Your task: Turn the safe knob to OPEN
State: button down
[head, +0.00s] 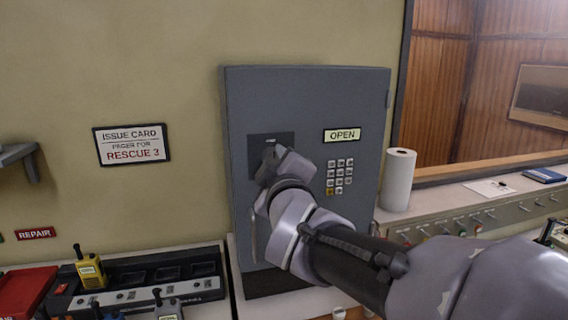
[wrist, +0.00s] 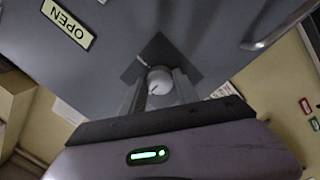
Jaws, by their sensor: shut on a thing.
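The grey safe (head: 300,92) stands on the counter against the wall, its door facing me. A dark square plate (head: 257,143) is on the door's upper left, and an OPEN label (head: 342,135) is to its right. The pale round knob (wrist: 159,86) shows in the wrist view between my two fingers, with a short dark line on its face. My gripper (head: 268,166) is at the plate, shut on the knob. In the head view the gripper hides the knob. The OPEN label also appears tilted in the wrist view (wrist: 67,24).
A keypad (head: 340,177) is below the label, right of my gripper. A door handle (head: 254,236) is at the lower left of the safe. A paper roll (head: 398,180) stands to the right. A charger rack (head: 140,284) with a yellow radio (head: 90,271) is at the left.

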jog(key=m, duration=0.4)
jog(key=shift+m+g, duration=0.3)
jog(key=m+b, duration=0.1)
jog(key=m, duration=0.3)
jog(key=m+b, duration=0.2)
jog(key=m, duration=0.3)
jog(key=shift+g+y+b, duration=0.4)
jog(key=shift+r+m+y+b, duration=0.1)
jog(key=shift+m+y+b, duration=0.2)
jog(key=shift+m+b, duration=0.95)
jog(key=shift+m+p, duration=0.3)
jog(key=shift+m, duration=0.15)
jog(key=c, duration=0.9)
grip_release()
